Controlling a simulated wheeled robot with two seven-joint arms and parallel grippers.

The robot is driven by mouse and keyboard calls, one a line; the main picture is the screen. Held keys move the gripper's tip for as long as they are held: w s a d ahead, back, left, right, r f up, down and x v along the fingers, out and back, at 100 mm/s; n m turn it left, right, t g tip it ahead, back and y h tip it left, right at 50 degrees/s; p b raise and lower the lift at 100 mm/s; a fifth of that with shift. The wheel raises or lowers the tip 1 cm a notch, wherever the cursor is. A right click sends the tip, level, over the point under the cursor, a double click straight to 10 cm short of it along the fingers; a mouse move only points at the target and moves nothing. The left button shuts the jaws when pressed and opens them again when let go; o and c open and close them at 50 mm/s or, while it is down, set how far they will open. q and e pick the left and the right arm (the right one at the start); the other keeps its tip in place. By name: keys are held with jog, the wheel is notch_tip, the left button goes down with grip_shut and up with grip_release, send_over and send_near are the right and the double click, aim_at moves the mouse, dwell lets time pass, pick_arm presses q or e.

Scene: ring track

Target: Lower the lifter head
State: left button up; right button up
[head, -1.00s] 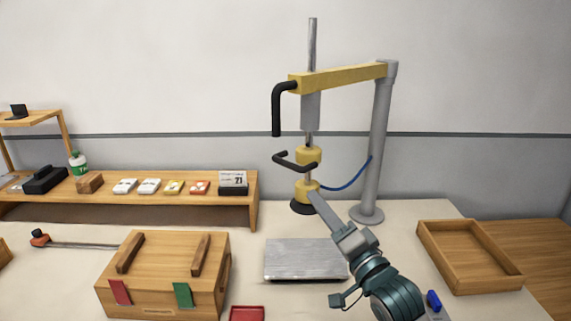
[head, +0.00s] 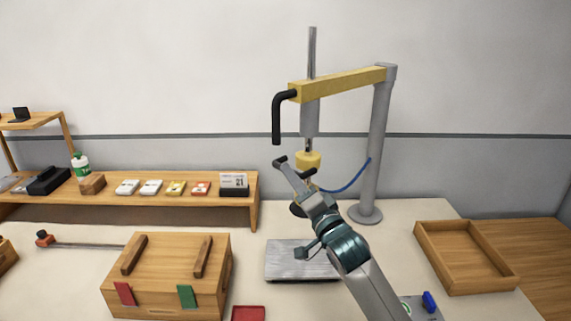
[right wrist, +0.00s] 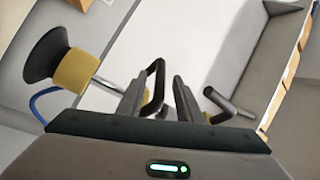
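The lifter head hangs on a vertical rod below a yellow boom (head: 340,83). Its yellow body (head: 309,160) sits above a black suction cup (head: 297,210), partly hidden by my right arm. In the right wrist view, the cup (right wrist: 45,55) and a yellow collar (right wrist: 76,71) are at the left. My right gripper (head: 281,163) is at the head's handle, left of the yellow body. In the right wrist view its two fingers (right wrist: 160,95) stand apart, with a black bent handle (right wrist: 155,75) showing between them. Contact cannot be told. My left gripper is not in view.
A grey post (head: 377,150) carries the boom; a black bent bar (head: 277,118) hangs from its left end. A metal plate (head: 285,262) lies below the head. A wooden box (head: 170,250) stands left, an empty wooden tray (head: 430,250) right. A shelf (head: 130,207) runs behind.

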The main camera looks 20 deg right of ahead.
jog(key=shift+p+x, duration=0.5)
jog(key=shift+x, duration=1.7)
grip_shut()
